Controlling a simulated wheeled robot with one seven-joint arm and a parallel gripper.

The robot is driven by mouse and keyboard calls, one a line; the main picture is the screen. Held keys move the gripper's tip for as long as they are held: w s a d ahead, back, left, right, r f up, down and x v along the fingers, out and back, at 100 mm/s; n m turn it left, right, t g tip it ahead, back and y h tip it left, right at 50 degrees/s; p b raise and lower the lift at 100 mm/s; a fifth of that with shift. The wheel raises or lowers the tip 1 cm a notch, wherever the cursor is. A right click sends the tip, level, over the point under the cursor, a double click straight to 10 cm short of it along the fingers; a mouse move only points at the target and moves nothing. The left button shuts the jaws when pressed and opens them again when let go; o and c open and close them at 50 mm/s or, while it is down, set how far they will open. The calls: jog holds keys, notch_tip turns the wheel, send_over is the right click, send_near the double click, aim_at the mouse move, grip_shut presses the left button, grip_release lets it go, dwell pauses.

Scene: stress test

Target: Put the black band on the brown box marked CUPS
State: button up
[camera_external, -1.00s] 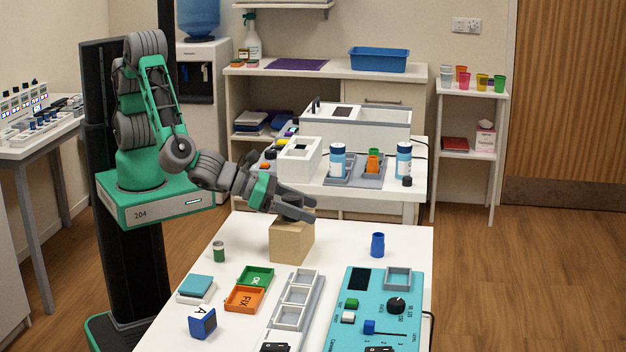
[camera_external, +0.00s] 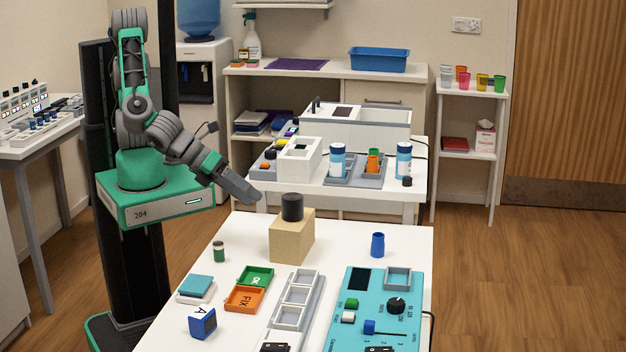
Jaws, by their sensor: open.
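The brown box (camera_external: 291,240) stands on the white table, near its far left part. No CUPS marking can be read on the sides that show. A black cylindrical thing (camera_external: 292,207), which looks like the black band, stands upright on top of the box. Its underside and any opening are hidden from this side. My gripper (camera_external: 254,198) is open and empty, to the left of the black band and slightly above the box top, with a gap between them.
A small green jar (camera_external: 218,251) and a blue cup (camera_external: 377,245) stand on either side of the box. Green (camera_external: 256,276) and orange (camera_external: 244,299) trays, a grey compartment rack (camera_external: 297,290) and a turquoise panel (camera_external: 367,318) fill the nearer table. Free table lies around the box.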

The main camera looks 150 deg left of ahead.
jog(key=s+d+r+n+g+h, duration=0.2)
jog(key=s+d+n+h, duration=0.6)
jog(key=n, duration=1)
jog(key=s+d+g, duration=0.1)
jog(key=s+d, duration=0.3)
jog(key=s, duration=0.1)
jog(key=shift+s+d+r, duration=0.15)
jog(key=shift+d+r, duration=0.1)
jog(key=shift+r, duration=0.15)
